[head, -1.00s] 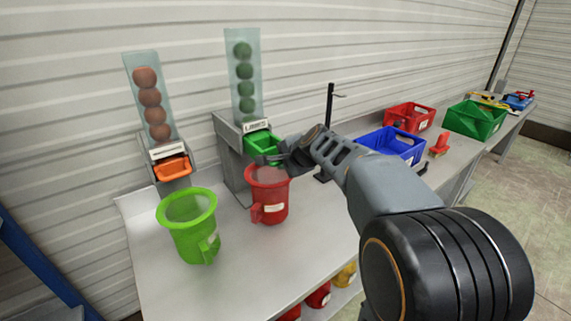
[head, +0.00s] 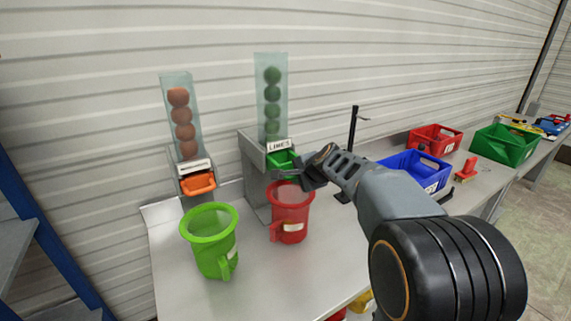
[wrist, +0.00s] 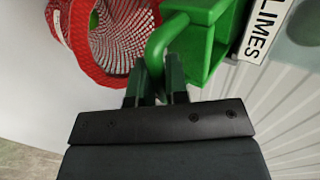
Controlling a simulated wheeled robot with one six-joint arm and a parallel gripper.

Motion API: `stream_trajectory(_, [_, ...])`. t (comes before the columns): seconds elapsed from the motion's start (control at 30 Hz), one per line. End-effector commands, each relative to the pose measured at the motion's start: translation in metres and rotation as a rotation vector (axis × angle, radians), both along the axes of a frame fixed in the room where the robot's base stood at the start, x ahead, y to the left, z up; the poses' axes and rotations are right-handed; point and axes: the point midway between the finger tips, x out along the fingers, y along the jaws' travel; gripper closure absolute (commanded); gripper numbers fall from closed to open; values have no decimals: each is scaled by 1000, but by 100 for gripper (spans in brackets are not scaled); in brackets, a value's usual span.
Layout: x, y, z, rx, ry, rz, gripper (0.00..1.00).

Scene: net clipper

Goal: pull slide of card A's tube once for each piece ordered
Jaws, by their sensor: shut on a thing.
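The tube labelled LIMES (head: 272,95) stands upright on a grey stand and holds several green balls. Its green slide (head: 282,161) sits below the label and also shows in the wrist view (wrist: 212,55). My gripper (wrist: 157,85) is shut on the slide's green handle (wrist: 166,35); in the head view it (head: 306,176) is at the slide's right side. A red bucket (head: 291,222) stands under this slide. The other tube (head: 182,122) holds several orange-brown balls above an orange slide (head: 198,184); its label is unreadable. No order card is legible.
A light green bucket (head: 213,250) stands in front of the orange slide. A thin black post (head: 352,135), blue bin (head: 415,170), red bin (head: 436,138) and green bin (head: 504,146) are on the right. The bench front between the buckets and my arm is clear.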

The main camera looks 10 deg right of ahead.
Motion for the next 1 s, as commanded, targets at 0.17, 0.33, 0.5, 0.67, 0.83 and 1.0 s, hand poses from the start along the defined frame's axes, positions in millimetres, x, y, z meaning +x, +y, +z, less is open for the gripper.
stream_trajectory(0.17, [13, 4, 3, -1, -3, -1, 100])
stream_trajectory(0.33, [24, 8, 3, 0, -4, -2, 100])
stream_trajectory(0.5, [36, 11, 4, 0, -4, -2, 100])
stream_trajectory(0.67, [46, 14, 4, -1, -6, -2, 100])
stream_trajectory(0.83, [58, 18, 5, 0, -5, -1, 100])
stream_trajectory(1.0, [65, 20, 3, -1, -7, -2, 100])
